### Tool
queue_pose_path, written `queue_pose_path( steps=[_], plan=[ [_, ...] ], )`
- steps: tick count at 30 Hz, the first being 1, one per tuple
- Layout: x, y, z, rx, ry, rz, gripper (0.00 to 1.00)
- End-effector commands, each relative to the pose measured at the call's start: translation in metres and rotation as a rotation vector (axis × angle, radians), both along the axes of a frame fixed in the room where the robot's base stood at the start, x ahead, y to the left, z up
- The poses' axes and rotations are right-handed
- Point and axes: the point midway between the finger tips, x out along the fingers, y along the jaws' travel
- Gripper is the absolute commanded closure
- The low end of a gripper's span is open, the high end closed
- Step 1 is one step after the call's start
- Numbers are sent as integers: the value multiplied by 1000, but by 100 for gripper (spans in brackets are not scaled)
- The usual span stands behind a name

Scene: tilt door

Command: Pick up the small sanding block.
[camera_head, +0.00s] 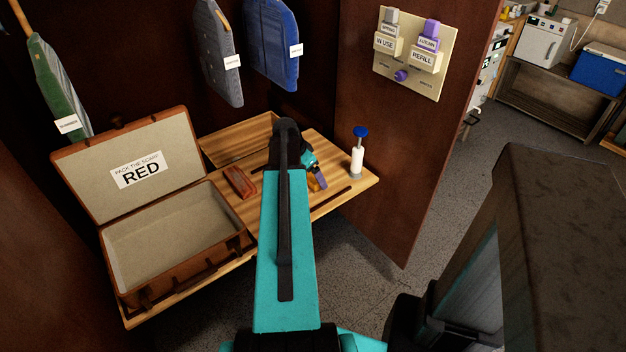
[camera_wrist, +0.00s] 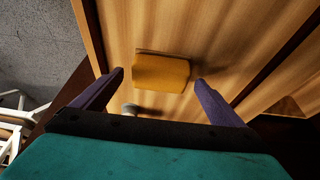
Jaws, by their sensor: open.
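A small yellow-orange block (camera_wrist: 162,72), which looks like the sanding block, lies on the wooden fold-down table (camera_wrist: 215,45). In the head view only a bit of the yellow block (camera_head: 312,184) shows beside my gripper (camera_head: 318,178); my arm hides much around it. In the wrist view my gripper (camera_wrist: 158,77) is open, its two purple fingers apart, one to either side of the block. I see gaps between the fingers and the block; the height between them is hard to judge.
A red-brown block (camera_head: 240,182) lies left of my arm. An open suitcase (camera_head: 150,260) labelled RED fills the table's left. A white post with a blue top (camera_head: 357,160) stands at the right edge. A dark panel (camera_head: 400,150) with a control plate (camera_head: 412,60) rises behind it.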

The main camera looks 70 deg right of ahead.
Motion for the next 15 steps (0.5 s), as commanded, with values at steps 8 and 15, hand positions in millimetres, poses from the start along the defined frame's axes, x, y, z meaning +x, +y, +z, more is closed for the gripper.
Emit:
queue_pose_path(
  steps=[8,15],
  plan=[
    [-4,-7,-17,0,0,-1,8],
    [-5,-7,-18,0,0,-1,8]
  ],
)
